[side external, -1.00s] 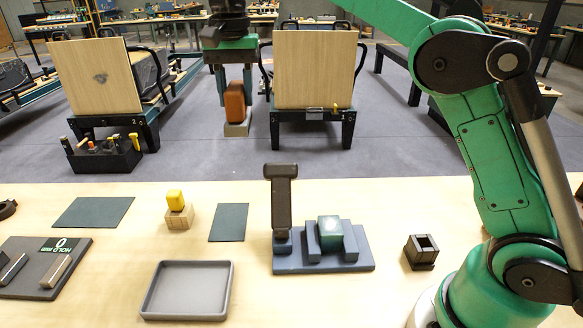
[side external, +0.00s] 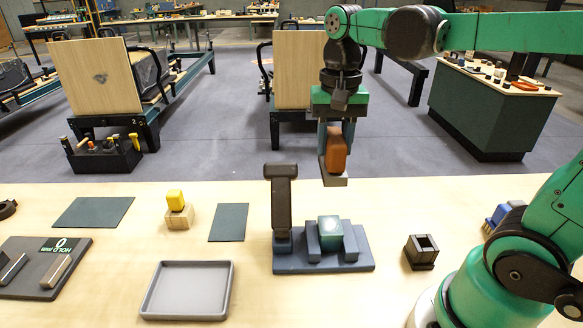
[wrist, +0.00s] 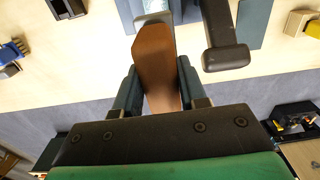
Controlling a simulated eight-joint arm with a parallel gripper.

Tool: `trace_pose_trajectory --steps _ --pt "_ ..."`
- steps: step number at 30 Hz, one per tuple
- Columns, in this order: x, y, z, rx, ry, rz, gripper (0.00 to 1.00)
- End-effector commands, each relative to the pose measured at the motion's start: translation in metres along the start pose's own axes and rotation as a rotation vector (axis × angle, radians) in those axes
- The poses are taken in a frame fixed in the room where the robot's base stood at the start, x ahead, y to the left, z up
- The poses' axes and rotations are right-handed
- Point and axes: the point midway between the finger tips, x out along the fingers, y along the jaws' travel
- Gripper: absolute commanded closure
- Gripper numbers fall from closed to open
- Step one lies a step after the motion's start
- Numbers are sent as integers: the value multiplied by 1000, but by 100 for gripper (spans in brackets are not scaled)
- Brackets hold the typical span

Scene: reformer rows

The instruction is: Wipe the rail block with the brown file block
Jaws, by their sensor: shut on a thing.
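My gripper (side external: 336,143) is shut on the brown file block (side external: 336,150), which has a pale grey pad on its lower end. It holds the block in the air, above and behind the clamp fixture in the side view. The rail block (side external: 329,232), greenish with a pale patch on top, sits between grey stepped supports on the fixture base (side external: 290,267). The file block is clear of it. In the wrist view the brown file block (wrist: 155,65) is between the fingers (wrist: 154,95), and its pad partly hides the rail block.
A tall dark clamp handle (side external: 281,200) stands just left of the rail block. A grey tray (side external: 187,290), a yellow-topped wooden block (side external: 177,210) and flat dark mats lie farther left. A dark square holder (side external: 421,252) and a blue brush-like item (side external: 500,214) are at right.

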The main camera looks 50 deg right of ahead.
Motion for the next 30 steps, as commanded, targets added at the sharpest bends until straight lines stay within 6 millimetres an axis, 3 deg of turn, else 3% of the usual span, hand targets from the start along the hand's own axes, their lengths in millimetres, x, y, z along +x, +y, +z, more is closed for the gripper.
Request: trace_pose_trajectory --steps 11,28,30 --pt "22 0 0 0 0 0 100" --pt "74 -1 0 0 0 0 100" --pt "88 -1 -1 0 0 0 100"
